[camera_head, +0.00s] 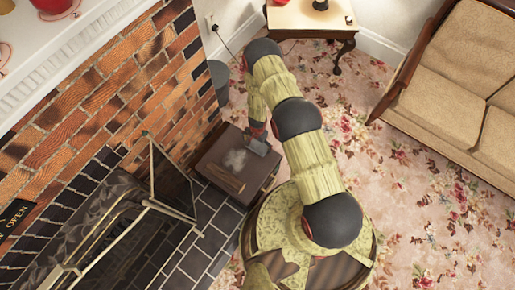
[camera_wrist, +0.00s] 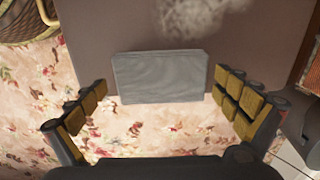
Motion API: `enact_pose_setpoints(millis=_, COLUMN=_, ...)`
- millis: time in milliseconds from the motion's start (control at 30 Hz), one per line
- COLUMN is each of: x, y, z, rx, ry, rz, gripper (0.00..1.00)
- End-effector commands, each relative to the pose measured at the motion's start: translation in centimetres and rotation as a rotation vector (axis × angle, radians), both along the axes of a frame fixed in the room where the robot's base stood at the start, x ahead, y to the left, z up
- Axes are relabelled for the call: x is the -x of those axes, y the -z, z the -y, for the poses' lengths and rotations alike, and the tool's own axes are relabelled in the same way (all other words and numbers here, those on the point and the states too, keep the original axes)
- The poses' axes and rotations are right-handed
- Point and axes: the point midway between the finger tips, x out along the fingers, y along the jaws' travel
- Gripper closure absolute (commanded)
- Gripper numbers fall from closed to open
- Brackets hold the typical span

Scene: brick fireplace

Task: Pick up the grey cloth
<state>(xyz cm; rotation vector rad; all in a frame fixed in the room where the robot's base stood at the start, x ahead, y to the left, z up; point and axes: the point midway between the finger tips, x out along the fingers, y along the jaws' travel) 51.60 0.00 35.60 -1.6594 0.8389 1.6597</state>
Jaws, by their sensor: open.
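The grey cloth (camera_wrist: 160,76) looks like a flat, folded rectangle. It lies at the edge of a brown box-like table top (camera_wrist: 100,30), and in the head view the cloth (camera_head: 257,147) shows at that table's far right side. My gripper (camera_wrist: 160,84) is open, with one finger on each side of the cloth in the wrist view. The fingers look apart from the cloth; the height between them is hard to judge. In the head view my arm hides most of the gripper.
A whitish fuzzy thing (camera_head: 236,158) and a brown elongated thing (camera_head: 225,178) lie on the same table top. A fireplace screen (camera_head: 170,180) stands left of it. A grey bin (camera_head: 219,80), a side table (camera_head: 310,17) and a sofa (camera_head: 440,105) stand around. Flowered carpet is open at the right.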

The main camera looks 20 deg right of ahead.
Motion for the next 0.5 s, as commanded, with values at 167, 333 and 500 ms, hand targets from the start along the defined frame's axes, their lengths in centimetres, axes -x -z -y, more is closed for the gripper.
enact_pose_setpoints(millis=167, x=-0.01, y=1.33, z=0.00, rx=0.000, ry=0.000, rz=0.000, gripper=0.00)
enact_pose_setpoints(millis=333, x=-0.01, y=1.27, z=0.00, rx=-0.001, ry=0.000, rz=0.001, gripper=0.00)
enact_pose_setpoints(millis=500, x=-0.01, y=1.27, z=0.00, rx=0.000, ry=0.000, rz=0.000, gripper=0.07)
